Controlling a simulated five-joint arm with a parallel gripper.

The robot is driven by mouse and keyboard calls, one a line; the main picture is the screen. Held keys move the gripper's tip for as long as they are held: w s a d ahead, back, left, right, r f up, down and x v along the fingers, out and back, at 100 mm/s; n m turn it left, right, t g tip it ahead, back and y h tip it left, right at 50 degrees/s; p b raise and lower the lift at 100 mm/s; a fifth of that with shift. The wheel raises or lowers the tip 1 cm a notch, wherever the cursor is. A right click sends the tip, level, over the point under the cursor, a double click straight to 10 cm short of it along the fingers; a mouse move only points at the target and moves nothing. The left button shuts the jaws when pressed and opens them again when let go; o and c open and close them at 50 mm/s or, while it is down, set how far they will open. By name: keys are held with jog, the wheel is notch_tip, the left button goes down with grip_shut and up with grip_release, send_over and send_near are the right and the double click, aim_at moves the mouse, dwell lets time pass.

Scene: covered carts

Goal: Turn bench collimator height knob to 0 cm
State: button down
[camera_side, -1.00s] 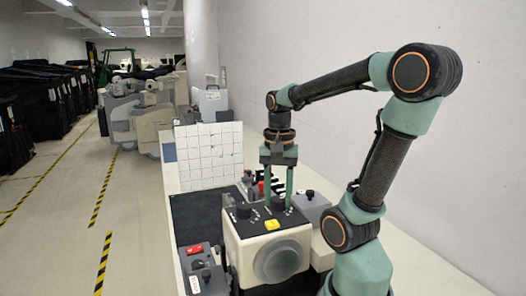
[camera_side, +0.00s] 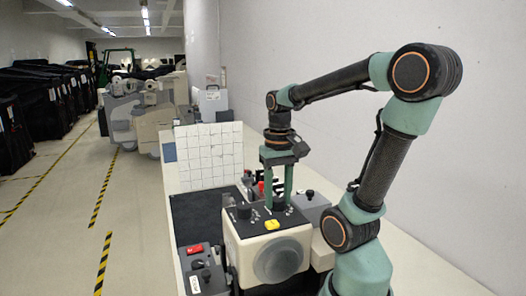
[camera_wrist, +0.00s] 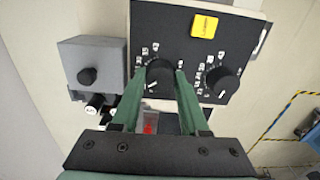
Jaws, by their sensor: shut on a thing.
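The bench collimator (camera_side: 240,250) is a cream box with a black top panel, a round grey lens on its front and a yellow block (camera_side: 271,225) on top. The black panel also shows in the wrist view (camera_wrist: 185,55). It bears two black round knobs with white scale marks. My gripper (camera_side: 279,204) reaches straight down and is shut on one knob (camera_wrist: 160,74), the left one in the wrist view. Its pointer and nearby numbers are too small to read surely. The other knob (camera_wrist: 222,84) stands free beside it; it also shows in the side view (camera_side: 243,211).
A grey box with a black knob (camera_side: 310,195) stands close to the right of my gripper. A grey control box with a red switch (camera_side: 194,249) is at front left. A white tiled panel (camera_side: 210,155) stands behind. Small red and black parts lie near the fingers.

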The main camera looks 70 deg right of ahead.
aim_at(278, 199)
jog(key=n, duration=0.4)
jog(key=shift+n, duration=0.3)
jog(key=shift+r+n, duration=0.1)
jog(key=shift+n, duration=1.5)
jog(key=shift+c, duration=2.1)
grip_release()
notch_tip(278, 199, up, 12)
